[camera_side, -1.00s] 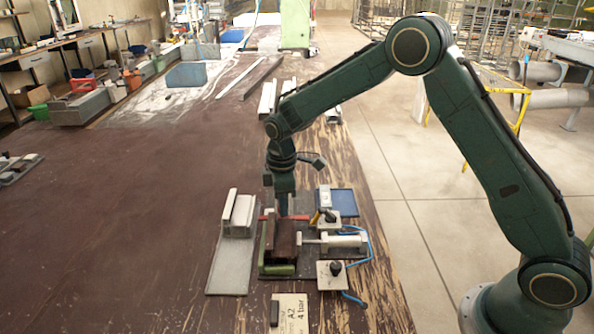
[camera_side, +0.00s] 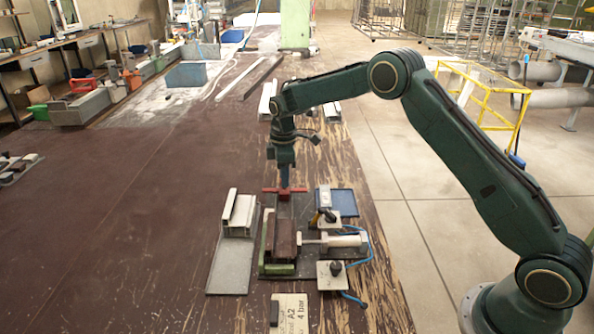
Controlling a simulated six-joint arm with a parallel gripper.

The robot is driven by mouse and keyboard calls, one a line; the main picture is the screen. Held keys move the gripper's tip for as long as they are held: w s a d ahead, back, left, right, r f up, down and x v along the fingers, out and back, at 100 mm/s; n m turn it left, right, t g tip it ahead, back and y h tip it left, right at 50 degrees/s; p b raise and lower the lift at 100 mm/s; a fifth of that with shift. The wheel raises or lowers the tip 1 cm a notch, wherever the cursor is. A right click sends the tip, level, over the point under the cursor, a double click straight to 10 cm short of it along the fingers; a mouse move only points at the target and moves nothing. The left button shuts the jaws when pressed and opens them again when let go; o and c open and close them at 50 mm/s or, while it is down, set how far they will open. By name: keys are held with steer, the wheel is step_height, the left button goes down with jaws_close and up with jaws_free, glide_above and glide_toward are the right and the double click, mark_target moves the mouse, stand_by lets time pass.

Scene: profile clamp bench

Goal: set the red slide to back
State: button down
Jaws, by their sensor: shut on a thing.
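The red slide (camera_side: 271,190) is a small red crosspiece at the far end of the clamp fixture, lying across it beyond the dark brown profile (camera_side: 284,232). My gripper (camera_side: 285,184) points straight down at the slide and is shut on it. The fingertips are small in this view and partly merge with the slide. A pale cylinder (camera_side: 347,240) with a rod reaches the profile from the right.
A valve block with a black knob (camera_side: 331,274), a blue tray (camera_side: 343,203) and blue hoses sit to the right. A label plate (camera_side: 293,312) lies in front.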

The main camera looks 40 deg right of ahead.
steer(key=shift+w+d+r, duration=0.1)
steer(key=shift+w+d, duration=0.4)
steer(key=shift+w, duration=0.05)
steer(key=c, duration=1.2)
jaws_free()
steer(key=shift+r, duration=0.2)
step_height(320, 180, up, 13)
steer(key=shift+s+a+r, duration=0.15)
steer(key=shift+s, duration=0.15)
